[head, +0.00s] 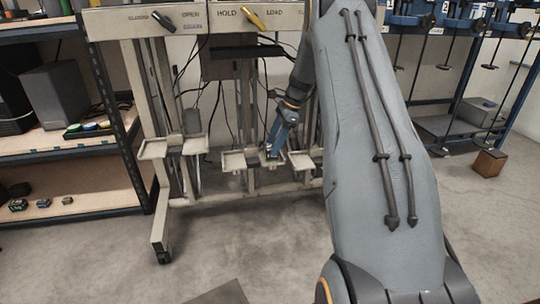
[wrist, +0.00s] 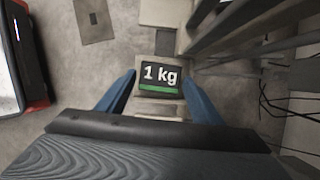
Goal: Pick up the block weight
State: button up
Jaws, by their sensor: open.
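The block weight (wrist: 160,76) is dark on top, with a white "1 kg" label and a green stripe. In the wrist view it lies between the tips of my gripper (wrist: 160,84), whose two blue fingers are spread apart on either side. In the head view my gripper (head: 275,148) points down at a small pale tray (head: 271,166) low on the lever frame. A little green of the block shows there, and the blue finger partly hides it. I cannot tell whether the fingers touch the block.
The beige lever frame (head: 120,28) has other small trays (head: 232,161) beside this one. A grey cylinder (head: 192,121) stands near the left trays. Bars and thin cables are close on the right in the wrist view. A brown block (head: 490,162) rests on the open floor at right.

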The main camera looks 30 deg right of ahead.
aim_at(271, 147)
jog(key=b+x, duration=0.1)
jog(key=x, duration=0.2)
grip_shut()
jog(key=shift+r, duration=0.1)
jog(key=shift+r, duration=0.1)
